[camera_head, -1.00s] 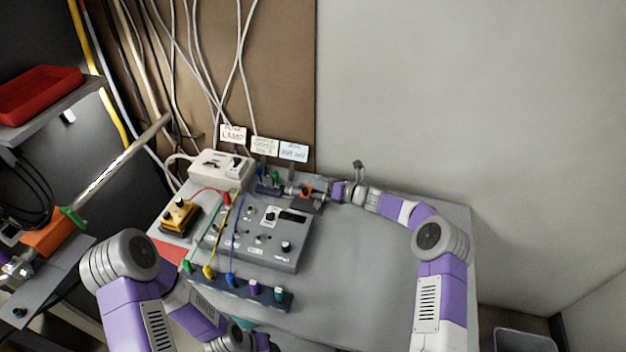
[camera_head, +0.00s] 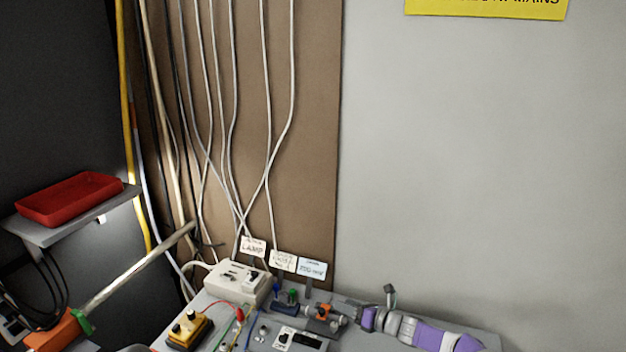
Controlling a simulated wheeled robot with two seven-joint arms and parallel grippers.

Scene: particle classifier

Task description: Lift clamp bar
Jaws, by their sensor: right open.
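A small orange part (camera_head: 322,311) on a dark grey base sits at the back of the workbench, low in the view. It may be the clamp bar, but it is too small to be sure. My right gripper (camera_head: 340,318) comes in from the right at the orange part, its jaws open. I cannot tell whether the fingers touch the part. My left gripper is out of view.
A white lamp box (camera_head: 238,284), a yellow box (camera_head: 189,330) and a grey control panel (camera_head: 300,340) stand left of the gripper. Small label signs (camera_head: 312,267) rise behind. A red tray (camera_head: 70,199) lies on a shelf at left. The wall (camera_head: 480,150) is behind.

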